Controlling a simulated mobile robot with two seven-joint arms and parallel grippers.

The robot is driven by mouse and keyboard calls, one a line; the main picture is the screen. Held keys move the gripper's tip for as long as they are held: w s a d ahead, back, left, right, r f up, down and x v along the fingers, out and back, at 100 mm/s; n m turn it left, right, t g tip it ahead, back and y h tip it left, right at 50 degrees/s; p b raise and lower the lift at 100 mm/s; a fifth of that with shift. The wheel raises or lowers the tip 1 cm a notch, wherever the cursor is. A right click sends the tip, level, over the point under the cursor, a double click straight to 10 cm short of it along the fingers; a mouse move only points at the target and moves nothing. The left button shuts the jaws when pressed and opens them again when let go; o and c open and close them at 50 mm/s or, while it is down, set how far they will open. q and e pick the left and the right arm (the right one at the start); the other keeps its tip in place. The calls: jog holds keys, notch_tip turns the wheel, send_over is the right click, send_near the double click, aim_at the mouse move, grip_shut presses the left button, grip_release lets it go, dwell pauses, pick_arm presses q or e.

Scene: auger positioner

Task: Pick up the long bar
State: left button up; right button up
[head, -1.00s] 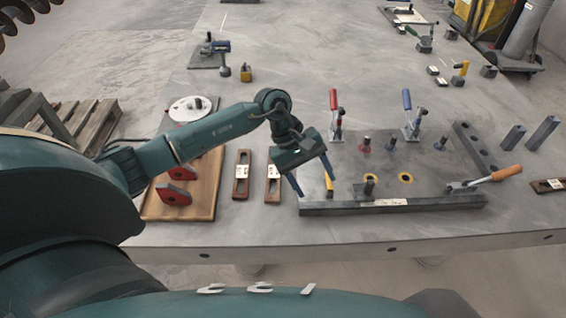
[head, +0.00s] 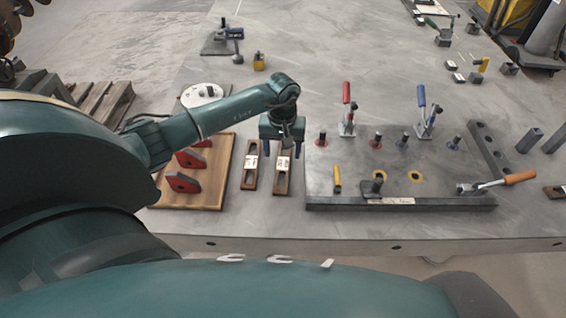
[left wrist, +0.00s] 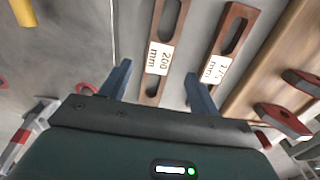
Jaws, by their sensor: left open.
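Two brown slotted bars lie side by side on the table. In the left wrist view their labels read 200 mm on one bar (left wrist: 158,58) and what looks like 175 mm on the other (left wrist: 215,69). In the head view, the 200 mm bar (head: 282,184) is the right one and the 175 mm bar (head: 250,164) the left one. My left gripper (head: 284,150) is open and empty above the 200 mm bar, pointing down. In the left wrist view its fingers (left wrist: 160,86) straddle the near part of that bar. Its height above the bar is unclear.
Right of the bars, a dark plate (head: 440,172) carries pins and toggle clamps, with a dark strip (head: 440,203) along its front edge. Left is a wooden board (head: 222,165) with red-and-dark blocks (head: 182,182). The table front strip is clear.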

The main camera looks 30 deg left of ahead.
aim_at(283, 163)
pick_arm(q)
jog(key=shift+d+f, duration=0.1)
jog(key=shift+f, duration=1.85)
jog(key=shift+c, duration=0.5)
grip_shut()
jog(key=shift+r, duration=0.15)
